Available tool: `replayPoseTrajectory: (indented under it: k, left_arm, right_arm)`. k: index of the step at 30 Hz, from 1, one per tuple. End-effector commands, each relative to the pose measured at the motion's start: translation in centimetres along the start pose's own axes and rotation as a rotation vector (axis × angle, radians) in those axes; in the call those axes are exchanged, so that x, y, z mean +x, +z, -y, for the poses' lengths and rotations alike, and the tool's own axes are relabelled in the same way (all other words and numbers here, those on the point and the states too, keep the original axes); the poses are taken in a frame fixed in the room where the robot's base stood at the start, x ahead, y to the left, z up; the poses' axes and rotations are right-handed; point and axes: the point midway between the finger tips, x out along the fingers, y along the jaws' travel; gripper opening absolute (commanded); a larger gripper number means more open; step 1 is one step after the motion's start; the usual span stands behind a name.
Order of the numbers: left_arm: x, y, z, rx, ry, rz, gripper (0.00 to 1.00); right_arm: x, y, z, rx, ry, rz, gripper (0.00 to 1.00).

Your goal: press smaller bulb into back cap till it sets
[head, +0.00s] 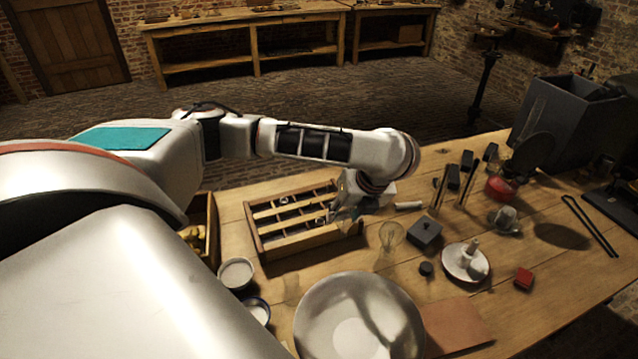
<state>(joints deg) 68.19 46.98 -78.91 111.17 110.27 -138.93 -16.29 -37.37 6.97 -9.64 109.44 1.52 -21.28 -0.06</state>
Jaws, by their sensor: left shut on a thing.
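My left gripper (347,203) reaches down over the right end of a wooden rack (262,245) with several slots. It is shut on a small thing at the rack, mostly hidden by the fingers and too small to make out. Several small round pieces sit in the rack's slots; I cannot tell which is the back cap. A clear rounded glass piece (391,236) stands on the table just right of the rack, apart from the gripper; I cannot tell if it is a bulb. My right gripper is not in view.
A large pale bowl (312,318) stands in front of the rack. Two small cups, one white (224,277), stand at front left.

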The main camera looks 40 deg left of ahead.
Motion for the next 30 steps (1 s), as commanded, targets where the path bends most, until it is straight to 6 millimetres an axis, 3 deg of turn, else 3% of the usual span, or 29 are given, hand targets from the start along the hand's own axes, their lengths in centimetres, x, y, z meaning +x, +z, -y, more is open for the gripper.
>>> replayPoseTrajectory:
  k: [15, 30]
  left_arm:
    - [1.9, 4.1, -2.4, 0.637, -0.265, 0.118, 0.2]
    - [2.3, 8.3, -4.4, 1.184, -0.495, 0.222, 0.2]
  right_arm:
    - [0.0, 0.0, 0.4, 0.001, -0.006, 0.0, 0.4]
    - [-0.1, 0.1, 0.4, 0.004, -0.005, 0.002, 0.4]
